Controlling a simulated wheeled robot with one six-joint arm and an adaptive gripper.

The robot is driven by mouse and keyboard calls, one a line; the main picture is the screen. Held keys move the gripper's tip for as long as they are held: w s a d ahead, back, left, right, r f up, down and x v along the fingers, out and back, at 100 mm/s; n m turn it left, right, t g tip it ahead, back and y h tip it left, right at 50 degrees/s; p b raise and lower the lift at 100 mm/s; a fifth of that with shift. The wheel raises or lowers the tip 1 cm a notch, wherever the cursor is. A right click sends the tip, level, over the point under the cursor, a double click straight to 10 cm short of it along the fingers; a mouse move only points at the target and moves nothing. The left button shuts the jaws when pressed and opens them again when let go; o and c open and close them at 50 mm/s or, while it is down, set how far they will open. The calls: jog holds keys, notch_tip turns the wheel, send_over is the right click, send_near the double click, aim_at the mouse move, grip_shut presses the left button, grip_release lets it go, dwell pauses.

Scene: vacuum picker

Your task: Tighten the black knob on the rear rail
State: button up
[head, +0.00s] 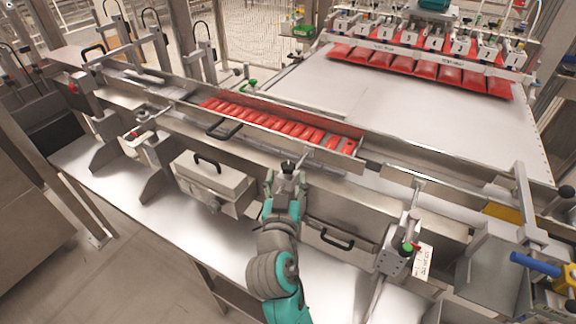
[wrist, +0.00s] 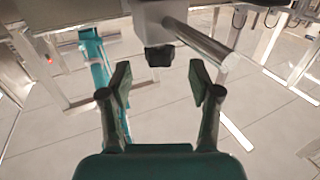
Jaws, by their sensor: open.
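A black knob (wrist: 158,57) sits on a grey metal block (wrist: 155,20) in the wrist view, beside a round metal rod (wrist: 200,42). My gripper (wrist: 158,78) is open, with one finger on each side of the knob's line. The knob appears just beyond the fingertips, with gaps on both sides and no visible contact. In the head view, my gripper (head: 287,182) is at the front of the machine, and a small black knob (head: 288,166) shows at its tips. The fingers partly hide the fitting there.
A rail channel with red packets (head: 285,124) runs behind my gripper. A steel box with a black handle (head: 212,182) stands to the left. A bracket with a green and red knob (head: 398,252) stands to the right. A black handle (head: 330,239) lies close right of my arm.

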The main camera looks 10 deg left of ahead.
aim_at(287, 172)
jog(key=shift+w+a, duration=0.1)
jog(key=shift+w, duration=2.25)
jog(key=c, duration=1.2)
